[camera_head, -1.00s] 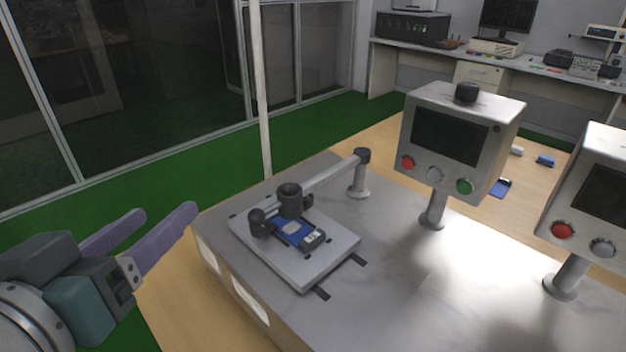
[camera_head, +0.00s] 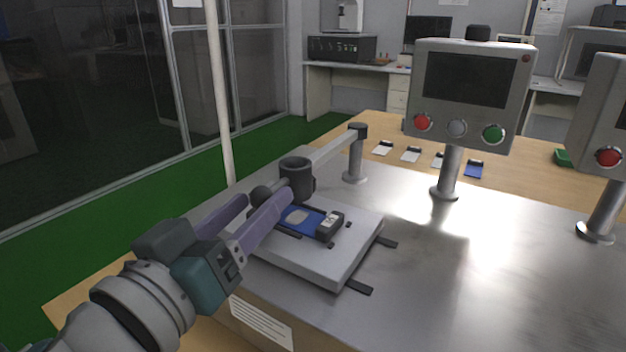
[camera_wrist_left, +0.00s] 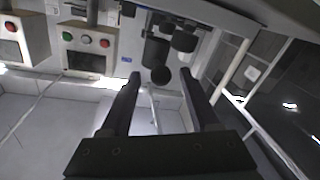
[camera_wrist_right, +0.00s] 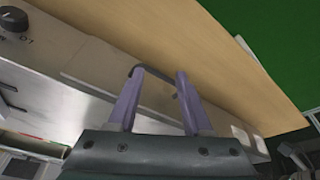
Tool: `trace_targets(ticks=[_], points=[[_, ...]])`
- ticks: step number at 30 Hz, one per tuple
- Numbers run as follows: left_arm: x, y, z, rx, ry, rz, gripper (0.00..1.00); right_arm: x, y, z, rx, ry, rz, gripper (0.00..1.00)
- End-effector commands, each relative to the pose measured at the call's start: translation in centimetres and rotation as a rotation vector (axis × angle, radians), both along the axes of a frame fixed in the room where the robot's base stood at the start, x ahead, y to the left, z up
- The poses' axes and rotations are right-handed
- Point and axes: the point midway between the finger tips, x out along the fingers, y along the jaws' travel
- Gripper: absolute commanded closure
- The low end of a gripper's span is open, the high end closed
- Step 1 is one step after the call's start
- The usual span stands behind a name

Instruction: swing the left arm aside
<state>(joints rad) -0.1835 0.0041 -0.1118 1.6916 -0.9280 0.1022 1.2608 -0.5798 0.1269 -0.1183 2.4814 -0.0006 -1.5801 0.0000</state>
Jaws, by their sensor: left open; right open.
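The tester's metal swing arm (camera_head: 330,152) runs from its post (camera_head: 356,160) to a dark cylinder (camera_head: 297,180) above the white plate, with a round dark knob (camera_head: 261,194) at its near end. My left gripper (camera_head: 264,201) is open, its two purple fingers on either side of the knob in the head view. In the left wrist view the knob (camera_wrist_left: 160,75) shows between the fingertips; I cannot tell whether they touch it. A blue card device (camera_head: 312,220) lies under the cylinder. My right gripper (camera_wrist_right: 160,72) is open, seen only in the right wrist view.
The white plate (camera_head: 318,262) sits on a steel box top (camera_head: 450,270). A button console (camera_head: 470,95) stands behind it, and another (camera_head: 605,130) at the right edge. Small cards lie on the wooden table (camera_head: 385,128). A dark bar (camera_wrist_right: 155,73) shows near my right fingertips.

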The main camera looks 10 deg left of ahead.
Motion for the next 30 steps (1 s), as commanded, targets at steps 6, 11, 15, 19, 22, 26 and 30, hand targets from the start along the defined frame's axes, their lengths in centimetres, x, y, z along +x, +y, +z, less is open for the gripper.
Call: trace_targets(ticks=[6, 11, 15, 19, 22, 26, 30], points=[[2.1, -0.4, 0.0, 0.000, 0.000, 0.001, 0.38, 0.0, 0.0, -0.3, 0.001, 0.000, 0.000, 0.50], [2.4, -0.5, 0.0, 0.000, 0.000, 0.001, 0.38, 0.0, 0.1, -0.3, 0.003, 0.001, 0.000, 0.50], [2.4, -0.5, 0.0, 0.000, 0.000, 0.001, 0.38, 0.0, 0.2, -0.3, 0.007, 0.001, -0.002, 0.50], [2.4, -0.4, 0.0, 0.000, 0.000, 0.001, 0.50, 0.0, 0.2, -0.3, 0.008, 0.001, -0.004, 0.50], [2.4, -0.4, 0.0, 0.000, 0.000, 0.001, 0.61, 0.0, 0.3, -0.3, 0.009, 0.001, -0.003, 0.50], [2.4, -0.4, 0.0, 0.000, 0.000, 0.001, 0.76, 0.0, 0.3, -0.3, 0.009, 0.002, -0.004, 0.50], [2.4, -0.4, 0.0, 0.000, 0.000, 0.001, 0.92, 0.0, 0.3, -0.3, 0.009, 0.002, -0.003, 0.50]])
